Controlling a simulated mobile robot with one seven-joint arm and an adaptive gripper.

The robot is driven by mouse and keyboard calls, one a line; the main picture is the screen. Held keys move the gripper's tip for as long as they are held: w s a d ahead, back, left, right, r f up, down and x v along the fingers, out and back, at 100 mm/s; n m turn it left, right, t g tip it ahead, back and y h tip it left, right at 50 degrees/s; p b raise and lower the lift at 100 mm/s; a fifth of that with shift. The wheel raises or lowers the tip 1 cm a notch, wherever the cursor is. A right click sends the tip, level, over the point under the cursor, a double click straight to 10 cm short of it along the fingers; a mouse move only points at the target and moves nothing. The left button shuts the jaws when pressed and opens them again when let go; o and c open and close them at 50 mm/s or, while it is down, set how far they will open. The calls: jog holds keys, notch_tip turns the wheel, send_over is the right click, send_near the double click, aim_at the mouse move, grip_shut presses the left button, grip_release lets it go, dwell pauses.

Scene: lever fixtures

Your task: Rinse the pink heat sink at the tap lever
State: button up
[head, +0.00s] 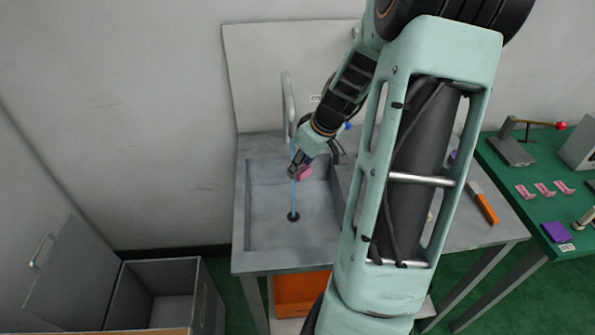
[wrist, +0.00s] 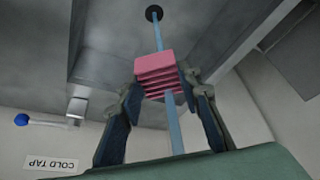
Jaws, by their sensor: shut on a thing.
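The pink heat sink (head: 305,174) is a small finned block held over the sink basin; its fins show in the wrist view (wrist: 157,75). My gripper (head: 298,168) is shut on it, with one finger on each side in the wrist view (wrist: 161,82). A thin blue stream of water (head: 294,196) runs from the tap spout (head: 289,98) down to the drain (head: 293,216). In the wrist view the stream (wrist: 172,130) meets the heat sink and shows again beyond it. The tap lever with a blue ball (wrist: 22,119) is beside an upside-down COLD TAP label (wrist: 57,163).
The grey sink (head: 262,232) has raised walls around the basin. An open grey bin (head: 190,290) stands at lower left. An orange-handled tool (head: 484,208) lies on the counter. A green table (head: 510,185) at right holds a red-knobbed lever fixture (head: 512,148) and small pink parts (head: 543,189).

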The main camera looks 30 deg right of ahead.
jog(key=shift+a, duration=0.25)
jog(key=s+b, duration=0.2)
jog(key=s, duration=0.6)
jog(key=shift+d, duration=0.45)
jog(key=shift+s+r, duration=0.1)
dwell(1.1)
jog(key=s+r+p, duration=0.1)
jog(key=s+r, duration=0.2)
jog(key=s, duration=0.1)
jog(key=shift+s+d+r+p, duration=0.25)
jog(key=shift+s+r+p, duration=0.05)
jog(key=shift+s+r, duration=0.1)
dwell(0.6)
